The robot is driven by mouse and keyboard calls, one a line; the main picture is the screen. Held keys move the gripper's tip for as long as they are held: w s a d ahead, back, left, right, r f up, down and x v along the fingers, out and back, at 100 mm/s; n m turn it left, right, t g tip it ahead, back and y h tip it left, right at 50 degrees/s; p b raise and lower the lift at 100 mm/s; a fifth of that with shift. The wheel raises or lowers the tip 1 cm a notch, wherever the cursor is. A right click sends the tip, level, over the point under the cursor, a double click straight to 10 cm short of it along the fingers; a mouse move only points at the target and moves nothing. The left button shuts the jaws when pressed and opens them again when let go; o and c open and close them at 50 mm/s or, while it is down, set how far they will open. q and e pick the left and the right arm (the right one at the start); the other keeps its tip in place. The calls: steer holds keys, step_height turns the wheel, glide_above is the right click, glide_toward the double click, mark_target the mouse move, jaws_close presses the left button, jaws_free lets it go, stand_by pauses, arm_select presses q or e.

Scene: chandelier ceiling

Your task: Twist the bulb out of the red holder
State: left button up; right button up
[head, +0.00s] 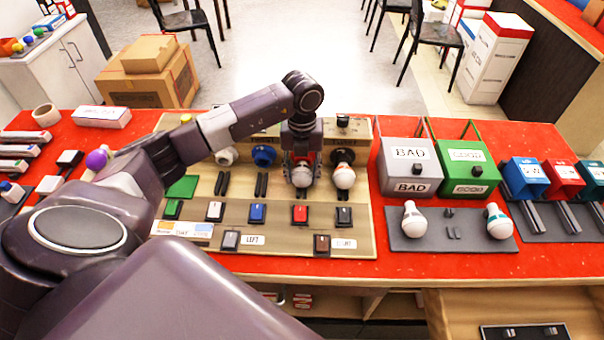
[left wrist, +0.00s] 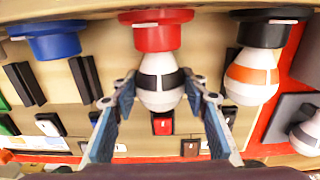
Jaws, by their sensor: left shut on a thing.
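The red holder (left wrist: 157,36) sits on the tan board, at the top middle of the left wrist view. A white bulb with a dark band (left wrist: 158,83) is at its mouth; whether the bulb is still threaded in cannot be told. My left gripper (left wrist: 160,92) is shut on this bulb, one blue-grey finger on each side. In the head view my left gripper (head: 302,168) comes down over the holder and mostly hides it; the white bulb (head: 301,178) shows below the fingers. My right gripper is not in view.
A black holder with an orange-banded bulb (head: 344,175) stands close on the right; an empty blue holder (head: 264,155) is on the left. BAD (head: 411,165) and GOOD (head: 466,165) boxes stand right, behind a grey tray (head: 452,238) with two bulbs. Switches line the board's front.

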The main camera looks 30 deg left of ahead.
mark_target(306, 193)
arm_select(q)
steer(key=shift+c, duration=0.5)
steer(key=shift+t+h+b, duration=0.5)
steer(key=shift+h+b, duration=0.3)
stand_by(0.4)
steer(key=shift+h+b, duration=0.4)
steer(key=shift+b, duration=0.05)
stand_by(0.5)
steer(key=shift+s+a+f+t+h+b, duration=0.1)
steer(key=shift+t+h+b, duration=0.8)
steer(key=shift+b, duration=0.8)
stand_by(1.6)
steer(key=shift+s, duration=0.1)
steer(key=shift+s+d+p, duration=0.15)
steer(key=shift+s+d, duration=0.35)
steer(key=shift+s, duration=0.2)
steer(key=shift+s+d+p, duration=0.15)
steer(key=shift+s+d, duration=0.3)
steer(key=shift+s, duration=0.25)
